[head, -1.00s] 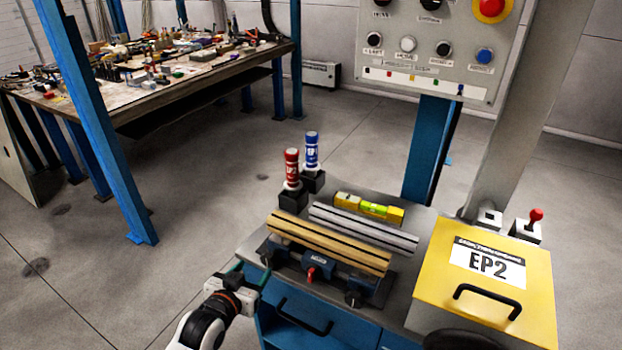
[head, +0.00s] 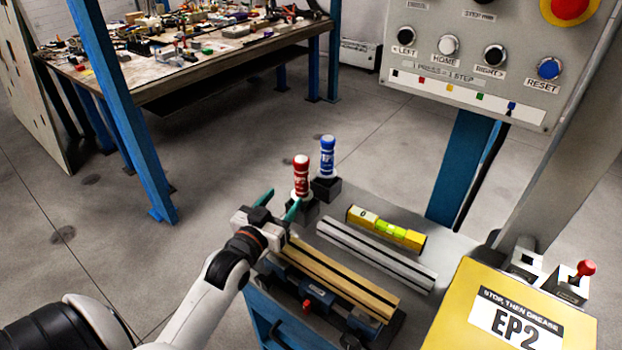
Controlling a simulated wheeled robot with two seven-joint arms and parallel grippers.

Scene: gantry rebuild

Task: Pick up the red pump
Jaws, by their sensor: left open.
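The red pump (head: 301,176) is a red cylinder with a white cap and white band. It stands upright in a dark block at the far left corner of the blue cart's top. My left gripper (head: 279,200) is open, with green-tipped fingers pointing toward the pump. The right fingertip overlaps the pump's dark block in the picture; I cannot tell if they touch. Nothing is between the fingers. My right gripper is not in view.
A blue pump (head: 327,157) stands right behind the red one. A yellow level (head: 386,229), a grey rail (head: 375,254) and a wooden bar (head: 342,279) lie nearby. A yellow EP2 box (head: 470,290) is at right. A control panel (head: 470,60) hangs above. Open floor lies left.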

